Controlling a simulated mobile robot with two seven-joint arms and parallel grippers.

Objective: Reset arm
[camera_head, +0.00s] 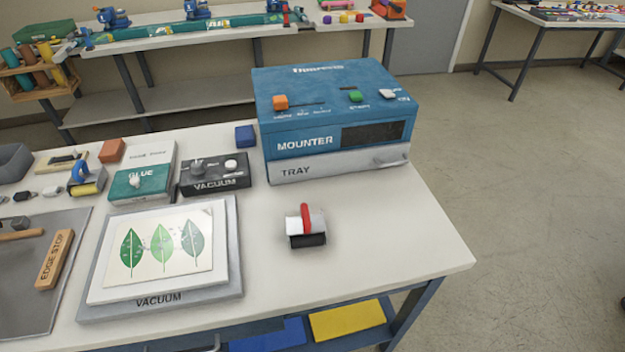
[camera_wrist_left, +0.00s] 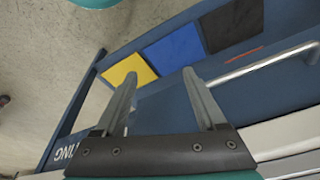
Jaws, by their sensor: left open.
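My left gripper (camera_wrist_left: 158,100) shows in the left wrist view, its two grey fingers apart with nothing between them. It hangs over the shelf area at the table's front, with a grey bar handle (camera_wrist_left: 268,62) to its right. No gripper or arm shows in the head view, and my right gripper is in neither view.
A white worktable (camera_head: 400,240) holds a blue mounter (camera_head: 330,105), a vacuum board (camera_head: 220,283) with a leaf print, a glue box (camera_head: 135,183) and a small red-strapped roller-like item (camera_head: 306,227). Yellow (camera_head: 347,320) and blue (camera_head: 268,336) panels lie below. Floor at right is clear.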

